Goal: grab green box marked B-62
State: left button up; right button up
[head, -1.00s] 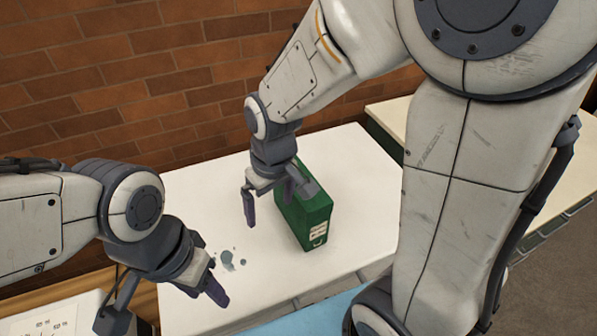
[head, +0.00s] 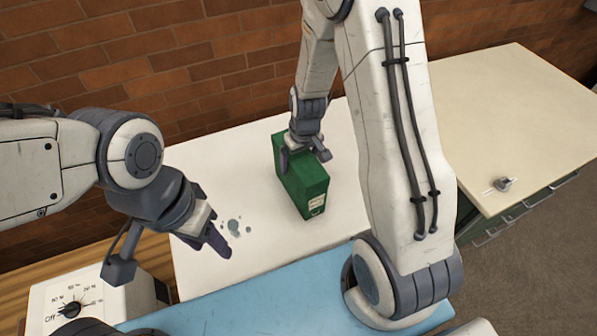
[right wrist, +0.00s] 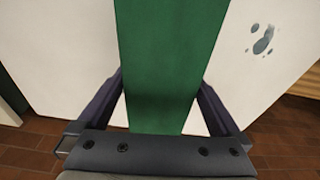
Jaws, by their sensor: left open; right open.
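The green box (head: 303,182) stands upright on the white table, with a pale label (head: 316,202) on its narrow near end. The writing on the label is too small to read. My right gripper (head: 306,158) is over the top of the green box, its fingers open. In the right wrist view the green box (right wrist: 165,60) lies between the two spread fingers of the right gripper (right wrist: 160,108), one on each side. My left gripper (head: 212,232) is open and empty over the white table's left part, apart from the box.
Grey-blue stains (head: 236,227) mark the white table (head: 230,165). A brick wall (head: 120,60) stands behind. A blue surface (head: 280,290) lies in front. A dial device (head: 95,302) stands at the lower left. A cream-topped cabinet (head: 500,110) with a small grey object (head: 503,184) is at right.

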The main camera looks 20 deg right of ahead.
jog(key=shift+w+f, duration=0.2)
jog(key=shift+f, duration=1)
jog(key=shift+r, duration=0.1)
grip_shut()
